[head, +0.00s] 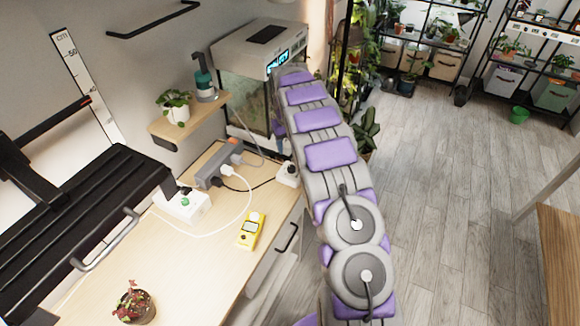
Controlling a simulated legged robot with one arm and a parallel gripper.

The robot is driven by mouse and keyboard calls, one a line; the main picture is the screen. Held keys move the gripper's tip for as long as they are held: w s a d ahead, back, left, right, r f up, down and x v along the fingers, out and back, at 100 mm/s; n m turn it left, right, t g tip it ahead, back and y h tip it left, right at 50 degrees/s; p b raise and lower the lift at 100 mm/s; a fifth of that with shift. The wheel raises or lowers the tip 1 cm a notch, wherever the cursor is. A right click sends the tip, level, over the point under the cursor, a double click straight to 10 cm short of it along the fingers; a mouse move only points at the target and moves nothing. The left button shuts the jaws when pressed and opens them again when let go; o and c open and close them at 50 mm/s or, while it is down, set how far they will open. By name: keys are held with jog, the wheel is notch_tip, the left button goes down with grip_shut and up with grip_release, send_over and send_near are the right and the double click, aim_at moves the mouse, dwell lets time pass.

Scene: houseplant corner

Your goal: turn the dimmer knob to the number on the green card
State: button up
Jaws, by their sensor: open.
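I cannot make out a dimmer knob or a green card for certain in the head view. A small white box (289,174) with a dark part on top sits at the desk's right edge, close beside my arm. Another white box (181,207) with a small green spot and a black plug stands further left on the desk. No number is readable on either. My arm reaches from the bottom right up to the glass tank. A small purple and grey part of it shows below its far end. My gripper's fingers are not visible; the arm may hide them.
The wooden desk (190,262) holds a grey power strip (217,163), loose cables, a yellow meter (251,230) and a red-leaved potted plant (134,303). A tank (240,105) and a small shelf (190,118) with a plant and bottle stand behind. Floor (440,190) is clear at right.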

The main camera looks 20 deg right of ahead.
aim_at(291, 167)
jog(key=f, duration=0.3)
jog(key=f+b, duration=0.1)
jog(key=f, duration=0.3)
jog(key=f+b, duration=0.1)
jog(key=f, duration=0.2)
jog(key=shift+d+f, duration=0.2)
jog(key=shift+d, duration=0.15)
jog(key=shift+c, duration=0.2)
jog(key=c, duration=1)
jog(key=shift+r, duration=0.1)
